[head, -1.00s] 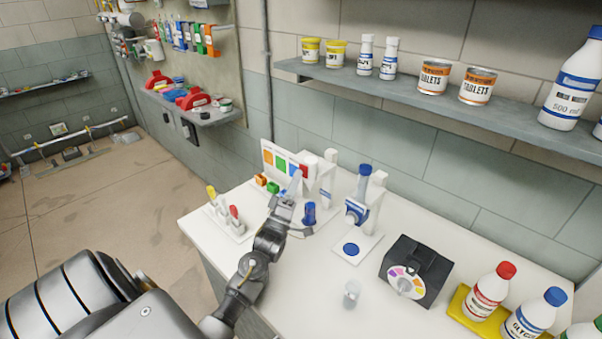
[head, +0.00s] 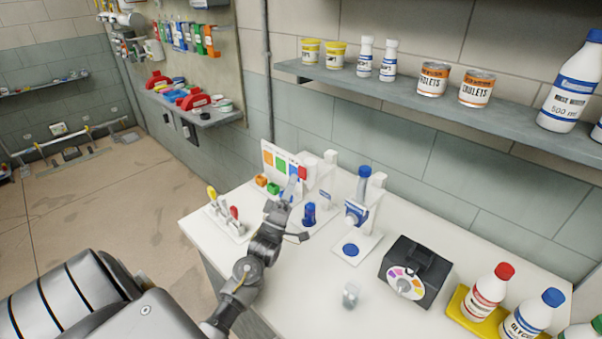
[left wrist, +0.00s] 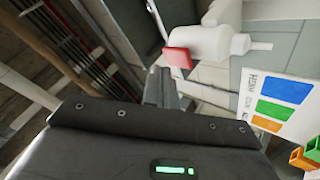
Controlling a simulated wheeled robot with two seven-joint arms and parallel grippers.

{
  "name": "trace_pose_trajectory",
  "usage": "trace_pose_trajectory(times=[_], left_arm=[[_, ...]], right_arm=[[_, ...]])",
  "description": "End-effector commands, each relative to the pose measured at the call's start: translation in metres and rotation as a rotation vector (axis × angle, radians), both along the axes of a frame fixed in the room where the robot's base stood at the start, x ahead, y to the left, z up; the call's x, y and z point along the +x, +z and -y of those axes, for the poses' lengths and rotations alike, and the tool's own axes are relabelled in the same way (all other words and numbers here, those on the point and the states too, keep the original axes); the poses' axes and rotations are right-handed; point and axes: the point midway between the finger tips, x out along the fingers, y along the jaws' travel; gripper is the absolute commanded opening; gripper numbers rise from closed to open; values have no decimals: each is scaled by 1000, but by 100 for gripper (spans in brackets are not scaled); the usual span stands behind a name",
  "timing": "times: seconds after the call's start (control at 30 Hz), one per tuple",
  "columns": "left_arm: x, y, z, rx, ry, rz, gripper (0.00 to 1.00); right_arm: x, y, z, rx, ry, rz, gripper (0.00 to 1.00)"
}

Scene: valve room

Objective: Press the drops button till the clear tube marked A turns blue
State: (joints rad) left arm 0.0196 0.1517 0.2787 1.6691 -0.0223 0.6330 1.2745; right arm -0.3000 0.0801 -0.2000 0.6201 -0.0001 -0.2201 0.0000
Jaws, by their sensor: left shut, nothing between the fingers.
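A white dispenser (head: 311,170) with a red button (head: 303,172) on its near end stands at the back of the white bench. In the left wrist view the red button (left wrist: 178,59) sits on the white body beside a nozzle. My left gripper (head: 293,186) is shut and empty, its tips just in front of the red button; I cannot tell whether they touch. The shut fingers also show in the left wrist view (left wrist: 160,88). A pale clear tube (head: 325,200) seems to stand right of the gripper; its mark is too small to read. My right gripper is not in view.
A colour card (head: 280,160) stands behind the orange and green blocks (head: 267,185). The front bench is mostly clear.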

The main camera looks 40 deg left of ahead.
Motion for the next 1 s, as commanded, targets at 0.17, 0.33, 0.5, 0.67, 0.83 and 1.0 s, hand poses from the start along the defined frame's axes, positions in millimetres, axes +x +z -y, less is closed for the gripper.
trace_pose_trajectory(times=[0.17,0.33,0.5,0.67,0.83,1.0], left_arm=[[-1,0,0,0,0,0,0],[-14,1,-1,0,0,-1,0],[-31,1,-2,0,0,-1,0],[-44,1,-4,-1,-1,0,0],[-50,0,-4,0,0,0,0],[-50,0,-4,0,0,0,0]], right_arm=[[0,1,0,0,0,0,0],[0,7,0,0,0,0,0],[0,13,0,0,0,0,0],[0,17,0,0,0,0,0],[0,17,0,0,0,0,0],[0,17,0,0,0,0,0]])
